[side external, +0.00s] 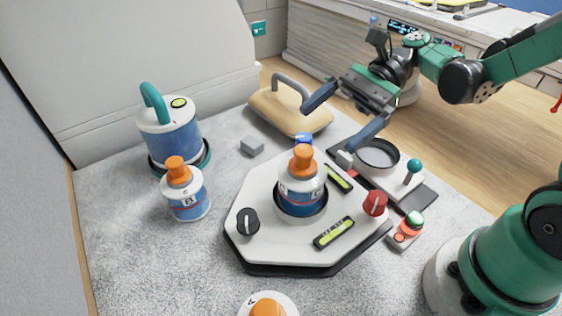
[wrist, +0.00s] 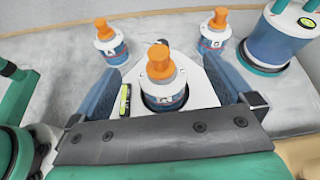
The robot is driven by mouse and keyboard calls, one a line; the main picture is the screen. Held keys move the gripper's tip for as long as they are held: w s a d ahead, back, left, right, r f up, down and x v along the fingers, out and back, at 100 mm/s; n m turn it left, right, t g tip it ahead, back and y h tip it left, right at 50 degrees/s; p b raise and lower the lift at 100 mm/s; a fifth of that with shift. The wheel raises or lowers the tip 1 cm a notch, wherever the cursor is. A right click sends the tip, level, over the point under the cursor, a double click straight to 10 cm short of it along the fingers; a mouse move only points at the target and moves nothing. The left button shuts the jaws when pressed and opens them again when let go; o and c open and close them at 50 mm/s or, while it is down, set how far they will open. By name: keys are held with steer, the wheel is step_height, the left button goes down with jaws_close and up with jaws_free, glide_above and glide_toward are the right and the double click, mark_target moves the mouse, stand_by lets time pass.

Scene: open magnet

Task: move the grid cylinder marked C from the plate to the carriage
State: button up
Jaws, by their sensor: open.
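A blue-and-white cylinder with an orange knob (side external: 302,185) stands upright in a round holder on the white plate (side external: 270,240). Its letter is not clearly readable; it also shows in the wrist view (wrist: 165,90). The carriage (side external: 400,180), at the right of the plate, has an empty-looking round seat and a teal-topped lever. My gripper (side external: 345,115) is open and empty, above and to the right of the plate cylinder in the side view. In the wrist view, the cylinder appears between the two spread blue fingers, apart from them.
Another orange-topped cylinder (side external: 185,190) stands left, and one marked A (wrist: 110,45) stands apart. A large teal-handled canister (side external: 168,130) and a tan handled block (side external: 290,108) stand behind. The plate carries a black knob (side external: 247,221) and a red knob (side external: 375,203).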

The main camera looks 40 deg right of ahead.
mark_target(315, 160)
steer(key=shift+m, duration=0.6)
step_height(315, 160, down, 4)
steer(key=shift+a+f, duration=0.1)
steer(key=shift+f, duration=0.45)
steer(key=shift+x, duration=2.7)
steer(key=c, duration=1.5)
jaws_close()
steer(key=shift+r, duration=0.25)
